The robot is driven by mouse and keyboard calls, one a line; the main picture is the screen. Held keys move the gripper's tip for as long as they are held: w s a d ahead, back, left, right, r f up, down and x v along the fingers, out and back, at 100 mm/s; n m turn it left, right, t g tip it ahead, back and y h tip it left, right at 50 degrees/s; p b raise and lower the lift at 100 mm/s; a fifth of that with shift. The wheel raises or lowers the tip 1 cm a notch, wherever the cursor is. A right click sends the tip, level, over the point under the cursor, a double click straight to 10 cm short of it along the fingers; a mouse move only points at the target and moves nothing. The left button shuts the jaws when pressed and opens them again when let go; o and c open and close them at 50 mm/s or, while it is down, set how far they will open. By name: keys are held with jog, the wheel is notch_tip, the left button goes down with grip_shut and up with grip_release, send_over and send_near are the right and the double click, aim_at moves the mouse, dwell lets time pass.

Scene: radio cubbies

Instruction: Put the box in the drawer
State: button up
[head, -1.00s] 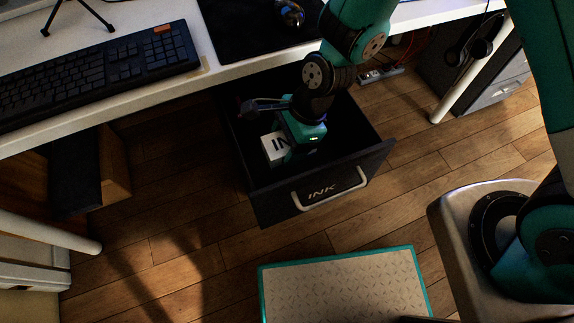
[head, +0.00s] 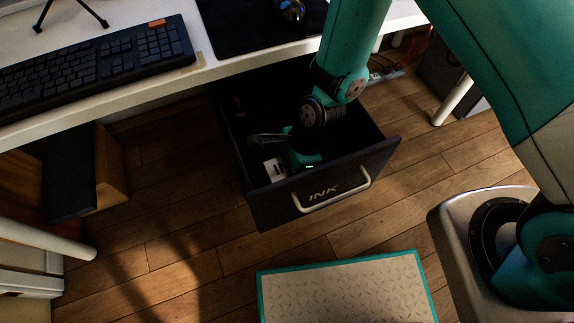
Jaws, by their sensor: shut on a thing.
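The open drawer (head: 283,203) has a dark front with a silver handle and the letters INK. It is pulled out below the desk. A small white box (head: 272,169) with dark lettering is inside the drawer's outline, near its front left, and only partly visible. My gripper (head: 277,158) reaches down into the drawer and is shut on the box. The fingertips are dark and partly hidden by my teal wrist. I cannot tell whether the box touches the drawer floor.
The white desk (head: 120,98) holds a black keyboard (head: 95,65), a tripod and a dark mat (head: 250,22). A teal-edged step (head: 345,290) lies on the wooden floor in front of the drawer. Floor left of the drawer is clear.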

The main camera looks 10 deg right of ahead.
jog(key=o, duration=1)
jog(key=shift+f, duration=0.1)
jog(key=shift+c, duration=0.2)
jog(key=d+r+n+p, duration=0.15)
jog(key=r+n, duration=0.25)
jog(key=r, duration=0.5)
jog(key=d+r+n+p, duration=0.1)
jog(key=d+r+n, duration=0.2)
jog(key=r, duration=0.7)
jog(key=d+r+n+p, duration=0.15)
jog(key=r+n, duration=0.25)
jog(key=r, duration=0.5)
jog(key=s+d+r+n+t, duration=0.1)
jog(key=s+d+r+n, duration=0.4)
jog(key=s+r+n, duration=0.4)
jog(key=shift+s+r+n+b, duration=0.3)
jog(key=shift+r+n, duration=0.2)
jog(key=shift+n, duration=0.5)
jog(key=shift+w, duration=0.1)
